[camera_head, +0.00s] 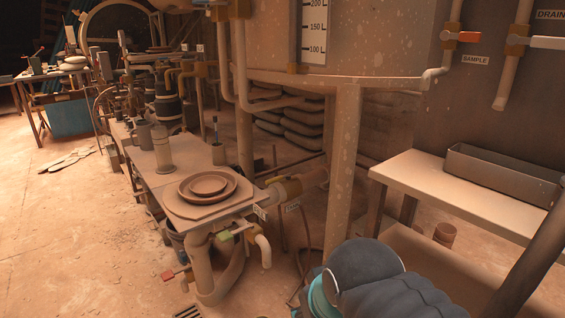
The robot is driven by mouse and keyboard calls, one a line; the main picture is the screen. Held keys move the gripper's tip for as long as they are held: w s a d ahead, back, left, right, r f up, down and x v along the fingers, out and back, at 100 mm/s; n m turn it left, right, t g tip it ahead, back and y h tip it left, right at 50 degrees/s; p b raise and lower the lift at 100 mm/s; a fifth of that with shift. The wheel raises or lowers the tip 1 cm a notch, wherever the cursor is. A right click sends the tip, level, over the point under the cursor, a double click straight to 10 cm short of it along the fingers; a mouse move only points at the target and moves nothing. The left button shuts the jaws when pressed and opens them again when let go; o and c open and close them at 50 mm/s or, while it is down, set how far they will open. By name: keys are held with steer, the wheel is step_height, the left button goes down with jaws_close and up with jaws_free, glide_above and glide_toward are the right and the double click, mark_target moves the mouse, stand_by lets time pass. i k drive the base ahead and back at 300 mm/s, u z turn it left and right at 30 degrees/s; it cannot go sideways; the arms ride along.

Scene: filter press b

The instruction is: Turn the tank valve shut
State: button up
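The large tank (395,45) stands on legs at the upper middle, with a level scale on its front. A brass-coloured valve body (285,189) sits on the low pipe under the tank, beside a small tag too small to read. Lower left of it, a valve with a green and white handle (232,232) sits on a pipe below the bench's front edge. A red handle (176,273) shows near the floor. I cannot tell which of these is the tank valve. My gripper is not in view; only dark, teal-trimmed parts of my arm show at the bottom right.
Brown plates (208,186) lie on the bench end. The sample valve (461,36) and drain valve (517,40) are at the upper right. A white table (425,172) holds a grey trough (503,175). A tank leg (342,170) stands mid-picture. The left floor is mostly clear.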

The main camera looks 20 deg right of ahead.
mark_target(288, 175)
steer(key=z, duration=0.15)
steer(key=i, duration=0.7)
steer(key=z, duration=0.6)
steer(key=k, duration=1)
steer(key=u, duration=0.55)
steer(key=i, duration=1.3)
steer(key=z, duration=0.3)
